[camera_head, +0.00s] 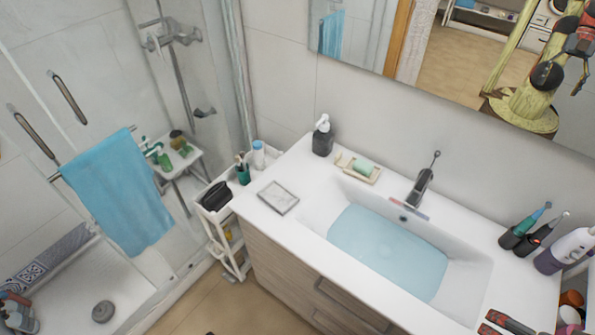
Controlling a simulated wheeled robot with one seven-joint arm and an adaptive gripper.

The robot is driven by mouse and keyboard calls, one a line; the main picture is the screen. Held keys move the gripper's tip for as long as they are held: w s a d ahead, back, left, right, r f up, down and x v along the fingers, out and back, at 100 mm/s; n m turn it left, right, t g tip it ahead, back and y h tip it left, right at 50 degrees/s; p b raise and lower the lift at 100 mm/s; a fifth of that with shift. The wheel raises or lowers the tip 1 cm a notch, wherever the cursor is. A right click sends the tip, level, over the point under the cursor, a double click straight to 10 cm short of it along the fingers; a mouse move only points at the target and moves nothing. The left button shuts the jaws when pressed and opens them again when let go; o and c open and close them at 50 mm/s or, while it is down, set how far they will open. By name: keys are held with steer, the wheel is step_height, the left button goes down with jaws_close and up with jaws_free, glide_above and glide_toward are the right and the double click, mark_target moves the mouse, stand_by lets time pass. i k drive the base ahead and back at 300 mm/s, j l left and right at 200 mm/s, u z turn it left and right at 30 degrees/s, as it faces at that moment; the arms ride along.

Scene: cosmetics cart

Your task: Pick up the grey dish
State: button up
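A flat rectangular dish (278,197), pale grey with a marbled look and a darker rim, lies on the left end of the white washbasin counter (315,160). It looks empty, and nothing touches it from above. A second, beige dish (347,163) with a green soap bar stands behind the basin.
A water-filled basin (385,245) lies right of the grey dish. A dark soap dispenser (322,138) stands behind it. A narrow white cart (226,235) with a black pouch (216,196) and bottles stands left. Toothbrush holders (524,240) and bottles stand at the right end.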

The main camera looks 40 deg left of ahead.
mark_target(279, 198)
steer(key=u, duration=1.9)
